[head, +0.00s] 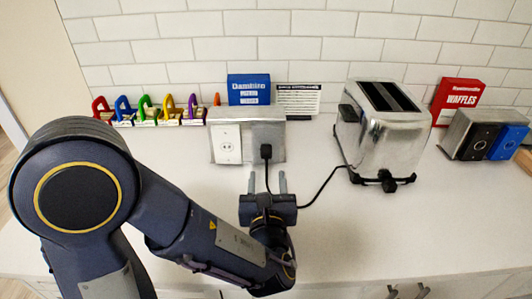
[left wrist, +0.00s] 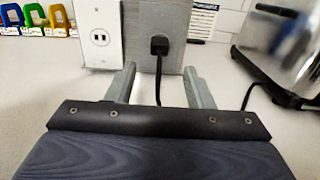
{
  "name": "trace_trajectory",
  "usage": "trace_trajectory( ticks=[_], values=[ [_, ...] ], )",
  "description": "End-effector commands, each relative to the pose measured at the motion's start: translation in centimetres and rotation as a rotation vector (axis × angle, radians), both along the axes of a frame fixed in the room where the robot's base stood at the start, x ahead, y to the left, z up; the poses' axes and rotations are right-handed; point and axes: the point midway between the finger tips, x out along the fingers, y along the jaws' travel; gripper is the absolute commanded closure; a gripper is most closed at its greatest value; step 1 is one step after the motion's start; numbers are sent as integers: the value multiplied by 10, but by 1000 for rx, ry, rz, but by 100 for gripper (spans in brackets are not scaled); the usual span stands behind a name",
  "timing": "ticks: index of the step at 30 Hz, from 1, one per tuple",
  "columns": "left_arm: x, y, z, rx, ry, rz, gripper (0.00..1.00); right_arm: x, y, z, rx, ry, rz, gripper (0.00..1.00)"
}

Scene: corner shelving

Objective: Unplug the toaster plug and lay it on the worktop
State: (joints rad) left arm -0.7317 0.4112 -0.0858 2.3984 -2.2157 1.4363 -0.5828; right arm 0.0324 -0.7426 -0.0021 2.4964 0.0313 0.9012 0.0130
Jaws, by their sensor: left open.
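The black toaster plug (head: 266,151) sits in the front face of a metal outlet box (head: 222,158) on the worktop (head: 360,225). It also shows in the left wrist view (left wrist: 159,45), with its cord hanging down between my fingers. The cord (head: 318,192) runs right to the chrome toaster (head: 382,135). My left gripper (head: 267,184) is open and empty, just in front of and below the plug, its two fingers pointing at the box. It also shows in the left wrist view (left wrist: 160,88). The fingers appear apart from the plug. My right gripper is not in view.
Several coloured padlock-like items (head: 145,110) stand in a row at the back left. A blue box (head: 249,90) and a printed card (head: 298,99) stand behind the outlet box. A red waffles box (head: 459,99) and a metal unit (head: 466,139) stand at right. The front worktop is clear right of my arm.

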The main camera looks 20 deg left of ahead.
Motion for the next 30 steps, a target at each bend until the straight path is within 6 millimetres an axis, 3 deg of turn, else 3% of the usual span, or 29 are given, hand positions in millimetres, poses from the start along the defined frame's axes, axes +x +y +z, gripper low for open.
trace_trajectory(
  ticks=[8, 19, 24, 30],
  values=[
    [5, 2, 1, -1, 0, 2, 53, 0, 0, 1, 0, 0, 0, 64],
    [51, 16, 1, 0, 1, 5, 53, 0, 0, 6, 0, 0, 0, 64],
    [71, 21, -1, -2, -1, 3, 53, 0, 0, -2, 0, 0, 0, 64],
    [84, 25, -1, -1, 1, 2, 53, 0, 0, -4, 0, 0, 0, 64]
  ],
)
